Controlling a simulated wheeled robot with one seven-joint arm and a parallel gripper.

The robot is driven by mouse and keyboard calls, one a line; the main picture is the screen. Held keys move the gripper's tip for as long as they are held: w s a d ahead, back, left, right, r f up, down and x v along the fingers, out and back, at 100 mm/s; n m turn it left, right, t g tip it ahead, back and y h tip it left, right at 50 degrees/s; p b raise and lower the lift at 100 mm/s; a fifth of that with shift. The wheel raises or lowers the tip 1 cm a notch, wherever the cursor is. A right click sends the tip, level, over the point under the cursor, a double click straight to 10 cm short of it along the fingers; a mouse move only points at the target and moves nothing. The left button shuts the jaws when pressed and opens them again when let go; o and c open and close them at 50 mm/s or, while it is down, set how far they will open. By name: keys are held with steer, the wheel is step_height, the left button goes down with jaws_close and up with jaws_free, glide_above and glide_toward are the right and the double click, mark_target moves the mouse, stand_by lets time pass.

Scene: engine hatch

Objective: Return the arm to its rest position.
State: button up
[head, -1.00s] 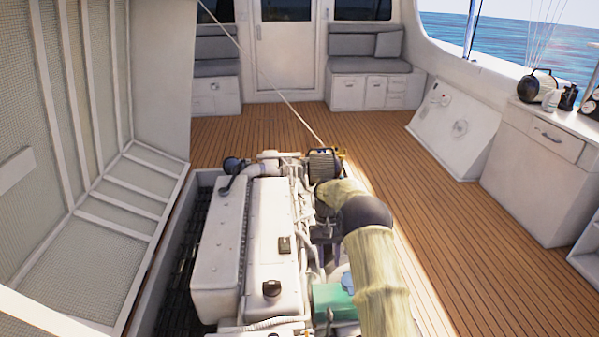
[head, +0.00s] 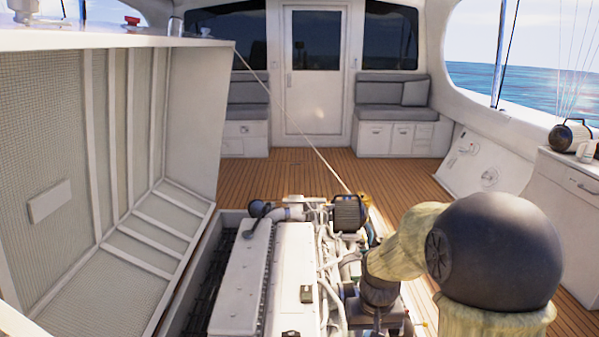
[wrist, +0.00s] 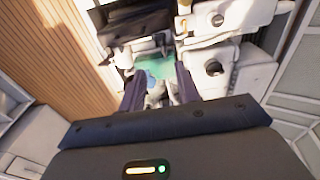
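My arm shows at the right of the head view, with a large dark rounded joint and pale yellow sleeves, beside the engine (head: 240,275). My gripper (wrist: 160,84) shows in the wrist view with its two dark fingers apart. It points down toward the engine, whose white cover with black caps (wrist: 214,68) lies to the right of the fingers. A teal engine part (wrist: 154,66) shows beyond and between the fingertips. I see nothing held, though the grey-white shape between the fingers is blurred. The fingers are not clear in the head view.
The open hatch lid (head: 120,230) stands at the left, with a line (head: 295,120) running from its top edge to near the engine's far end. A white cabinet (head: 570,200) stands at the right. The wooden deck (head: 310,170) beyond the engine is clear.

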steer(key=s+t, duration=0.2)
steer(key=s, duration=0.9)
steer(key=w+p+v, duration=0.2)
steer(key=p+v, duration=0.7)
steer(key=w+r+p+v, duration=0.1)
steer(key=w+p+v, duration=0.1)
steer(key=p+v, duration=0.8)
steer(key=shift+w+d+r, duration=0.15)
steer(key=shift+w+r, duration=0.2)
steer(key=shift+w, duration=0.1)
steer(key=shift+s, duration=0.1)
